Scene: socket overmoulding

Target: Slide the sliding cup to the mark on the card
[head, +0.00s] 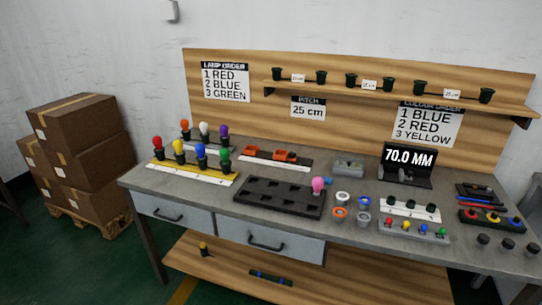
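A card reading "PITCH 25 cm" (308,107) hangs on the wooden back panel. A dark rail with orange cup-like blocks (284,155) lies at the back of the bench, with a white strip (275,163) along its front. I cannot tell for sure which piece is the sliding cup, and marks on the strip are too small to read. On the shelf, pairs of black cups (351,80) stand with small white labels (369,85) between them. Neither of my grippers is in view.
A black stand reading "70.0 MM" (408,158) is at the back right. Coloured bulbs stand in a white-fronted rack (190,173) at left. A dark tray (262,202), rings (341,213) and a grey button block (412,230) crowd the bench (215,195).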

